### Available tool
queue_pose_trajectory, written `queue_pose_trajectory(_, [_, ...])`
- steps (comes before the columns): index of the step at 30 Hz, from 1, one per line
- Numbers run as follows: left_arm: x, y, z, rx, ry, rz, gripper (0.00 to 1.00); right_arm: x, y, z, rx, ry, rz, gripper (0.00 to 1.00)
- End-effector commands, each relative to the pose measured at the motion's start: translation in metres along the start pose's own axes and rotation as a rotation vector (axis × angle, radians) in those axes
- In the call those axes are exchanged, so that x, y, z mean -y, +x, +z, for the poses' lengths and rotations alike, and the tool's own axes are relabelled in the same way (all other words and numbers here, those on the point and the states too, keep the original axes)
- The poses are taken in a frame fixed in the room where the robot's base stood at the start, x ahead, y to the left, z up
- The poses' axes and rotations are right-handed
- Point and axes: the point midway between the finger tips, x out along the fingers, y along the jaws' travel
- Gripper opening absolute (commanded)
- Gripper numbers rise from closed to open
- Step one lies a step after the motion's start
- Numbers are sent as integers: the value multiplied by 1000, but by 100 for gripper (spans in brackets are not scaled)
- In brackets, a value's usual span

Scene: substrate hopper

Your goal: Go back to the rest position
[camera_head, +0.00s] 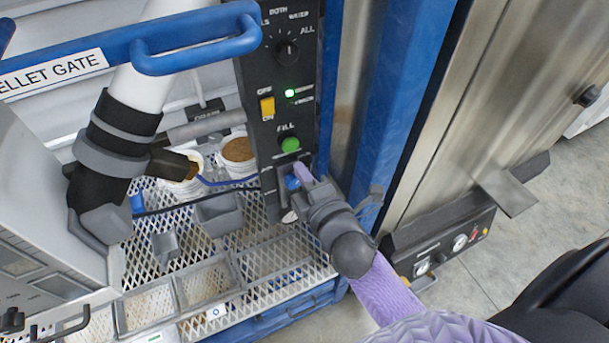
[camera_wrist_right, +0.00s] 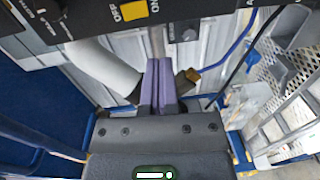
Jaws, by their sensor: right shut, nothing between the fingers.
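My right gripper (camera_head: 303,176) is in front of the lower end of the black control panel (camera_head: 278,100), just below the green FILL button. In the right wrist view its two purple fingers (camera_wrist_right: 159,86) are pressed together with nothing between them. I cannot tell whether the fingertips touch the panel. The panel also shows at the top of the right wrist view (camera_wrist_right: 110,12), with its yellow switch. My left gripper is not in view.
A blue PELLET GATE bar (camera_head: 98,57) crosses the upper left. A white pipe with a black joint (camera_head: 125,120) hangs over a mesh shelf (camera_head: 262,258) holding trays and tubs. A blue post (camera_head: 398,90) and a steel cabinet (camera_head: 500,80) stand to the right.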

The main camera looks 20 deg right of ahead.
Motion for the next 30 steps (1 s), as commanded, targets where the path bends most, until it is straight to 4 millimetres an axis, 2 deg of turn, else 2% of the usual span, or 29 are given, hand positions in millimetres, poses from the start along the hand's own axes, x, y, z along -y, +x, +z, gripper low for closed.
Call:
queue_pose_trajectory(4, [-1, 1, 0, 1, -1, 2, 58, 1, -6, 0, 1, -1, 0, 0])
queue_pose_trajectory(16, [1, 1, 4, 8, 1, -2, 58, 1, -6, 0, 0, 0, -1, 0])
queue_pose_trajectory(18, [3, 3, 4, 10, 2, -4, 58, 14, -6, 0, 1, 23, -28, 0])
queue_pose_trajectory(20, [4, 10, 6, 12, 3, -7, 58, 46, -6, 0, 4, 82, -98, 0])
queue_pose_trajectory(23, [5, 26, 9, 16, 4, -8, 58, 142, -20, 1, 43, 271, -310, 0])
queue_pose_trajectory(24, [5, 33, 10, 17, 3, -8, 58, 185, -31, 2, 76, 363, -410, 0])
queue_pose_trajectory(26, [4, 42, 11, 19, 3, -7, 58, 245, -56, 3, 145, 498, -553, 0])
queue_pose_trajectory(27, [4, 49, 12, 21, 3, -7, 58, 284, -76, 4, 204, 586, -647, 0])
queue_pose_trajectory(29, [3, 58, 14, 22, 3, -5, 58, 337, -112, 6, 313, 712, -781, 0])
queue_pose_trajectory(30, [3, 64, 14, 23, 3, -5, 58, 369, -140, 7, 396, 788, -864, 0])
